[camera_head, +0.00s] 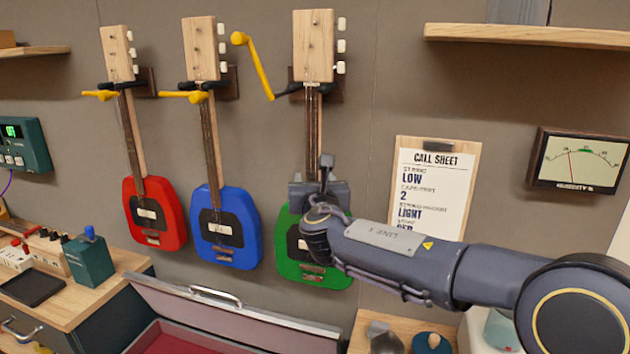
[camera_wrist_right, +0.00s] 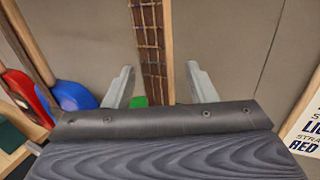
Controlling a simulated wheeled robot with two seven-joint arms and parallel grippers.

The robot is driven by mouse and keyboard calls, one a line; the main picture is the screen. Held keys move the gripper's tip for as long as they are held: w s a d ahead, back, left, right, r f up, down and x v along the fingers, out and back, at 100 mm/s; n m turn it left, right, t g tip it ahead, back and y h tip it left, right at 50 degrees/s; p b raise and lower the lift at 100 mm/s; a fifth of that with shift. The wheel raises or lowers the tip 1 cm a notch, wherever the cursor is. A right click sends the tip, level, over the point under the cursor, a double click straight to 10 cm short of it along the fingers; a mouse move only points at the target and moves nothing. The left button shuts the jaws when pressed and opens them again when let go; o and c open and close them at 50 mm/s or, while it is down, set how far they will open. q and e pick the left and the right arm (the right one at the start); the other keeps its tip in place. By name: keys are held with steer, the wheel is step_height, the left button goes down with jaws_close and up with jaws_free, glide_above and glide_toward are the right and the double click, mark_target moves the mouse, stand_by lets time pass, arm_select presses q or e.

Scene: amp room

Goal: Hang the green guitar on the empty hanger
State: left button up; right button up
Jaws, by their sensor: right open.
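The green guitar (camera_head: 290,268) hangs upright on the wall at the right end of a row. Its pale headstock (camera_head: 313,45) is above the third hanger (camera_head: 290,88), with the neck passing down through the hanger's dark arms. That hanger's yellow lever (camera_head: 262,72) is swung up to the left. My right gripper (camera_head: 322,175) is at the lower neck, covering part of the body. In the right wrist view the open fingers (camera_wrist_right: 160,85) stand on either side of the fretted neck (camera_wrist_right: 150,40), with gaps on both sides. My left gripper is not in view.
A red guitar (camera_head: 155,215) and a blue guitar (camera_head: 226,225) hang to the left, their yellow levers lying level. A call sheet clipboard (camera_head: 433,185) and a meter (camera_head: 577,160) are on the wall at right. An open case (camera_head: 235,310) lies below.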

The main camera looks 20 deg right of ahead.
steer(key=b+v, duration=0.1)
steer(key=v, duration=0.7)
steer(key=shift+w+d, duration=0.1)
stand_by(0.5)
steer(key=s+d+f+m+g+p, duration=0.1)
steer(key=s+d+f+m+g, duration=0.95)
steer(key=s+f+m, duration=0.6)
steer(key=s+a+f+m+y, duration=0.3)
steer(key=s+a+m, duration=0.1)
steer(key=s+m, duration=0.3)
steer(key=s+a+f+m+g+y, duration=0.1)
steer(key=s+a+f+m+y, duration=0.2)
steer(key=s+m, duration=0.5)
steer(key=a+m+y+p, duration=0.1)
steer(key=m, duration=0.3)
steer(key=shift+s+f+y, duration=0.3)
steer(key=shift+s, duration=0.05)
